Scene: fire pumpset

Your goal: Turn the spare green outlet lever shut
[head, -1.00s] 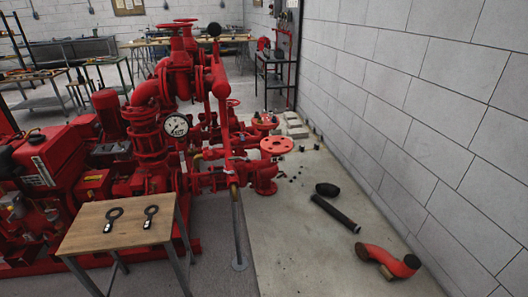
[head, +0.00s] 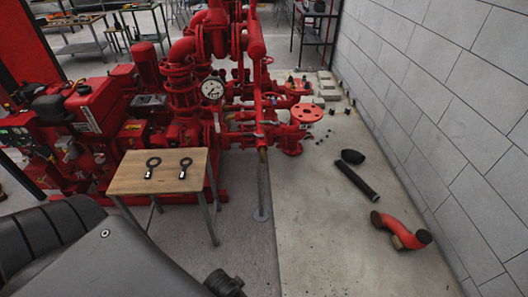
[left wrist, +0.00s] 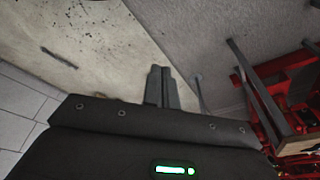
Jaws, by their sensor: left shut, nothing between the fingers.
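I cannot make out a green outlet lever in either view. The red pumpset (head: 185,95) stands left of centre in the head view, with a white pressure gauge (head: 212,88) and red outlet pipes and flanges on its right side (head: 300,115). My left gripper (left wrist: 161,84) shows in the left wrist view, its two dark fingers together and empty, with bare floor beyond them. It is apart from the pumpset, whose red parts (left wrist: 270,105) show at the right of that view. My right gripper is not in view.
A small wooden table (head: 158,172) holding two dark ring-ended tools stands in front of the pumpset. A black pipe (head: 357,180), a black fitting (head: 352,157) and a red bent pipe (head: 400,230) lie on the floor near the block wall (head: 440,90).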

